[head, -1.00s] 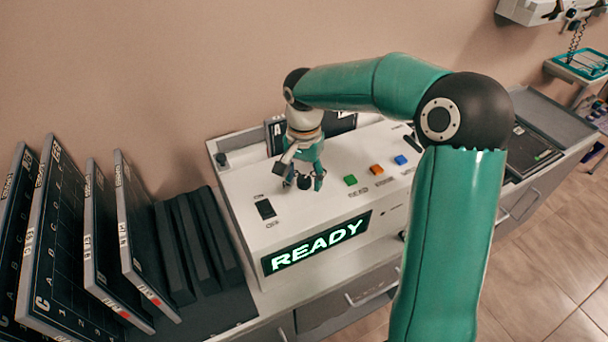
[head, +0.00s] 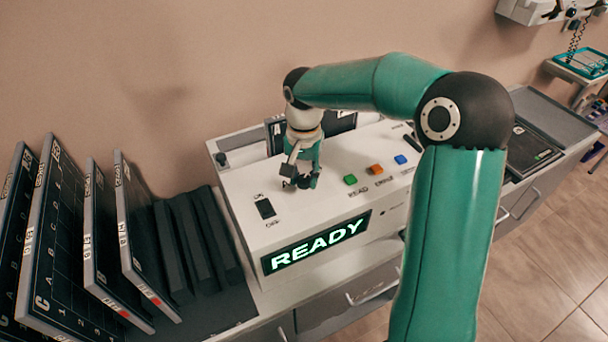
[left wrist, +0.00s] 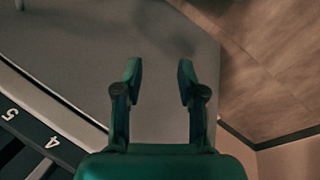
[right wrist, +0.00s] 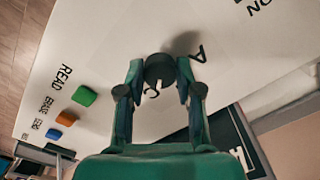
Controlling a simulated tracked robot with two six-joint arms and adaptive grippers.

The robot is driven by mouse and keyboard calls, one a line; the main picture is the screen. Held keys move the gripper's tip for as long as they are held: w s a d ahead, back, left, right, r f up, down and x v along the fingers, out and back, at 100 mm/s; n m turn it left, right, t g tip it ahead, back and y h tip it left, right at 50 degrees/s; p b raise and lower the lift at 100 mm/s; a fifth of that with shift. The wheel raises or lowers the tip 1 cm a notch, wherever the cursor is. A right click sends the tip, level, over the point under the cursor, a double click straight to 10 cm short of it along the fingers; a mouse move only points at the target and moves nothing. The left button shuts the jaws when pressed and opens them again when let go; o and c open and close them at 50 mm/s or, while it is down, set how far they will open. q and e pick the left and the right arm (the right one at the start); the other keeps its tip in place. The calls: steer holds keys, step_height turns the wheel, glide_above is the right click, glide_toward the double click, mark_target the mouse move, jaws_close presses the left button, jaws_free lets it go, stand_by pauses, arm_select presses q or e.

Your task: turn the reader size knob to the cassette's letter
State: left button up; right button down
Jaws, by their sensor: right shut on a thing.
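The white reader (head: 330,195) stands on the counter with READY lit on its front display (head: 316,242). Its dark round size knob (right wrist: 160,67) sits between the fingertips of my right gripper (right wrist: 158,80), which is shut on it. In the head view my right gripper (head: 300,180) hides the knob. The letters A and C show on the panel beside the knob; other marks are hidden. A dark cassette (head: 341,124) stands upright behind the panel, with a partly hidden white letter resembling A. My left gripper (left wrist: 160,85) is open and empty, in the left wrist view only.
Green (head: 350,180), orange (head: 376,169) and blue (head: 400,160) buttons lie right of the knob. A black ON/OFF switch (head: 265,208) is at front left. Several upright cassettes (head: 60,240) fill a rack at the left. A dark flat panel (head: 532,150) lies at the right.

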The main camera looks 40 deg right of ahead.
steer(key=n, duration=0.6)
steer(key=shift+r, duration=0.1)
steer(key=n, duration=0.5)
steer(key=n+p, duration=0.1)
steer(key=n, duration=1)
steer(key=shift+w+p, duration=0.1)
steer(key=shift+p, duration=0.3)
steer(key=c, duration=0.8)
jaws_free()
steer(key=shift+o, duration=0.2)
